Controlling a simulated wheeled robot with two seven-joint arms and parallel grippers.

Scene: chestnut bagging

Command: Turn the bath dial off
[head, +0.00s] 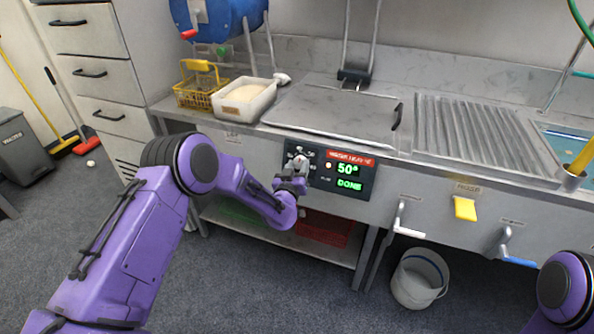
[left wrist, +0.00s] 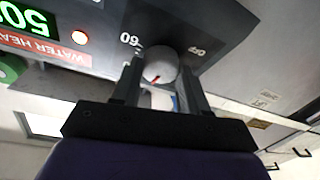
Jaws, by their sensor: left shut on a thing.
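The bath dial (left wrist: 160,66) is a round grey knob with a red pointer mark, on the dark control panel (head: 364,184). My left gripper (head: 292,180) is at the left part of that panel. In the left wrist view the fingers of my left gripper (left wrist: 158,80) are on both sides of the dial, shut on it. The panel shows a green "50°" and "DONE", a red "WATER HEATER" label and a lit lamp (head: 328,165). My gripper partly hides the dial in the head view. My right gripper is out of view; only part of my right arm shows.
A closed steel lid (head: 330,112) lies behind the panel, with a ribbed drainboard (head: 480,135) to its right. A white tub (head: 244,100) and yellow basket (head: 200,92) stand at the left. Lever handles (head: 403,222) and a yellow tag (head: 465,208) stick out at the front.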

